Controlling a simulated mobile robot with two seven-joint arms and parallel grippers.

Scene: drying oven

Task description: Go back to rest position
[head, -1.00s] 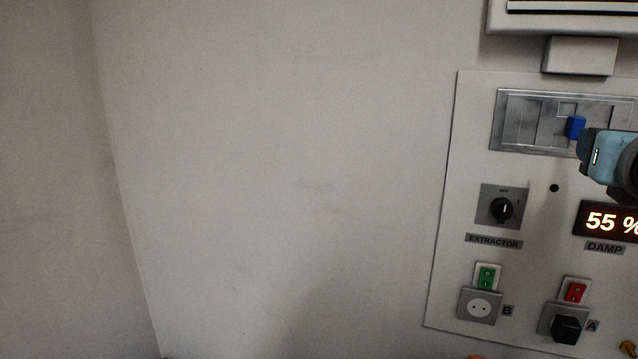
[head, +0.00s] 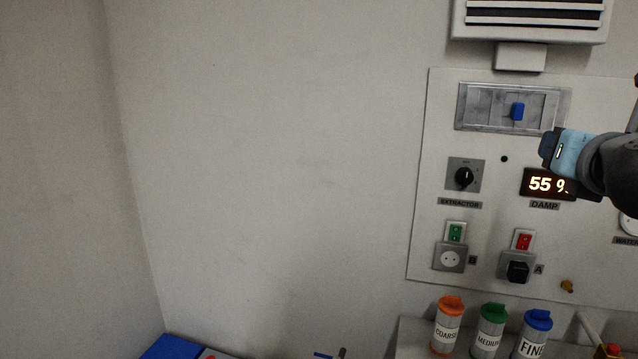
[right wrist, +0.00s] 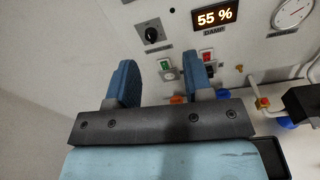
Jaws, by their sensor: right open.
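My right gripper (head: 549,150) is at the right of the head view, in front of the wall panel (head: 440,100) and just below the slider with the blue knob (head: 518,111). The gripper is apart from the knob. In the right wrist view the two blue fingers (right wrist: 156,84) are spread and nothing is between them. My left gripper is not in view.
The panel carries the extractor dial (head: 464,176), the damp display (head: 548,184) reading 55 %, and two switches with sockets. Orange (head: 448,325), green (head: 489,330) and blue-capped (head: 534,333) jars stand below it. The wall at left is bare.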

